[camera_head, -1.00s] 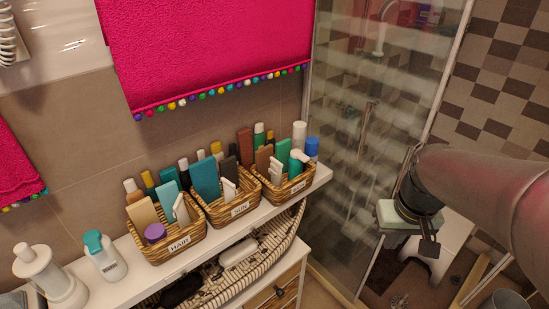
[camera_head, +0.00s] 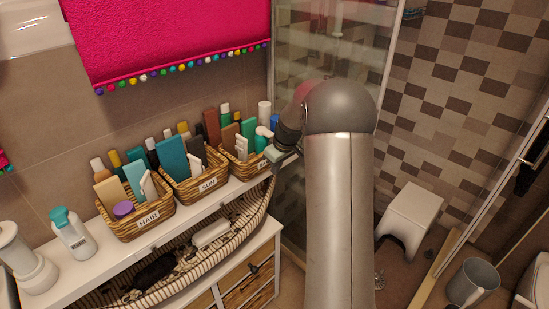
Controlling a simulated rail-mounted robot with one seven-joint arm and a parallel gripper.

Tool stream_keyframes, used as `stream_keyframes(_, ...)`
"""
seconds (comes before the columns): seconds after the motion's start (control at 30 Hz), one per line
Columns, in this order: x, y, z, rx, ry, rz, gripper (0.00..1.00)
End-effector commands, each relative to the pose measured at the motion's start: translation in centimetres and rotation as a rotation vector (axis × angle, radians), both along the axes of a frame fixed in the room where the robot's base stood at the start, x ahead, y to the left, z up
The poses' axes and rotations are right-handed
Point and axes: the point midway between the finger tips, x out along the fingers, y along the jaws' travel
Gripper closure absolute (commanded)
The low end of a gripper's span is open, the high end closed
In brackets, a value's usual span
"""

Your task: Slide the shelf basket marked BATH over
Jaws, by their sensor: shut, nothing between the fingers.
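Three wicker baskets stand in a row on the white shelf top (camera_head: 90,262). The right one (camera_head: 240,171) holds several bottles; its label (camera_head: 262,164) is partly covered, with only the first letter or so showing, which fits BATH. The middle basket (camera_head: 187,196) is marked SUN and the left one (camera_head: 128,230) HAIR. My gripper (camera_head: 274,154) is at the right end of the right basket, shut and empty, partly hidden by my own arm. Whether it touches the basket I cannot tell.
A white pump bottle (camera_head: 28,265) and a teal-capped bottle (camera_head: 72,235) stand left of the HAIR basket, with bare shelf between. A glass shower panel (camera_head: 300,50) rises behind the right end. A striped hammock-like tray (camera_head: 190,262) hangs below.

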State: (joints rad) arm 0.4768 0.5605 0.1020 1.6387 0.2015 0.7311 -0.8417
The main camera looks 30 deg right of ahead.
Motion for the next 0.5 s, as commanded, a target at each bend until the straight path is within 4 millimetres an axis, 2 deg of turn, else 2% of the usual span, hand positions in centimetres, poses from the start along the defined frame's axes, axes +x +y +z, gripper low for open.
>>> stream_keyframes(0.17, 1.0, 0.5, -3.7, 0.001, 0.005, 0.002, 1.00)
stream_keyframes(0.3, 3.2, 1.2, -3.5, -0.001, 0.000, 0.004, 1.00)
stream_keyframes(0.5, 4.6, 1.6, -3.6, -0.001, 0.001, 0.001, 1.00)
